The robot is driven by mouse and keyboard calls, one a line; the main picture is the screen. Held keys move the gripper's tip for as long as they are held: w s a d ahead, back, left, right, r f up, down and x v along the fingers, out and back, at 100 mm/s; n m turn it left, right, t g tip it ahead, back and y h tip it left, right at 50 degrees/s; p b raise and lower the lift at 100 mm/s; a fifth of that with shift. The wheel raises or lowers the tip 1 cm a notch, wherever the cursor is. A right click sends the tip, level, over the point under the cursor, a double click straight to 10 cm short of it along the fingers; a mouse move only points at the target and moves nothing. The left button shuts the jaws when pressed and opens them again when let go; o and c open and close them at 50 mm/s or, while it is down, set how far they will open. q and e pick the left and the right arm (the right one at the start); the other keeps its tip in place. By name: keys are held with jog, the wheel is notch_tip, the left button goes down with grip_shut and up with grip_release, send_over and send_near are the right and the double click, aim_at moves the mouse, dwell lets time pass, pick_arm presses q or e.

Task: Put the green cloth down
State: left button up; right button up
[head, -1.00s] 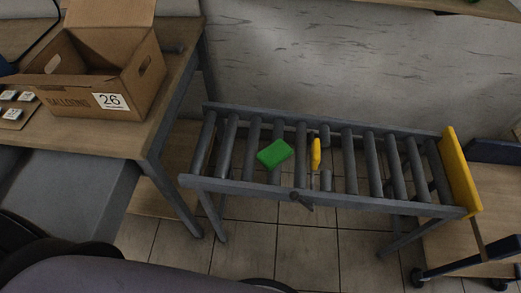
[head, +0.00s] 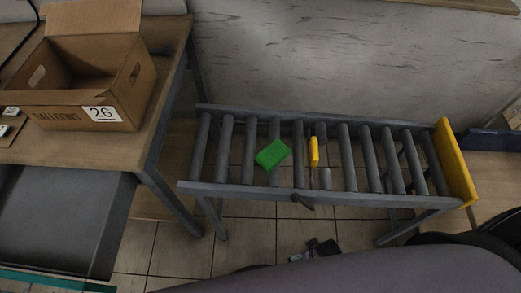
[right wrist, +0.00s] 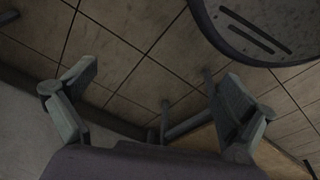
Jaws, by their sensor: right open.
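The green cloth (head: 272,154) lies on the rollers of the grey conveyor (head: 330,195), left of its middle, in the head view. It looks like a small folded block, and no gripper touches it. My right gripper (right wrist: 153,76) is open and empty in the right wrist view, with floor tiles between its fingers. The cloth does not show in that view. My left gripper is not in view.
A yellow piece (head: 314,152) stands at the conveyor's middle, right of the cloth. A yellow end plate (head: 456,162) closes the conveyor's right end. A cardboard box (head: 122,100) marked 26 stands on the wooden table (head: 150,135) at left. Tiled floor shows below the conveyor.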

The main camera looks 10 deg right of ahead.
jog(key=w+a+r+m+t+p, duration=0.1)
jog(key=w+r, duration=0.3)
jog(key=r, duration=0.5)
jog(key=w+a+r+m+p, duration=0.1)
jog(key=w+r, duration=0.3)
jog(key=r, duration=0.4)
notch_tip(320, 180, up, 18)
jog(key=m+t+y, duration=0.4)
jog(key=m+t, duration=0.1)
jog(key=m, duration=2.5)
send_over(268, 148)
jog(key=s+d, duration=0.5)
jog(key=s, duration=0.5)
jog(key=x, duration=1.2)
jog(key=shift+f, duration=0.2)
jog(key=x, duration=0.5)
jog(key=shift+s+d+f+b, duration=0.2)
jog(key=shift+d+b, duration=0.05)
jog(key=shift+b, duration=0.05)
jog(key=c, duration=0.8)
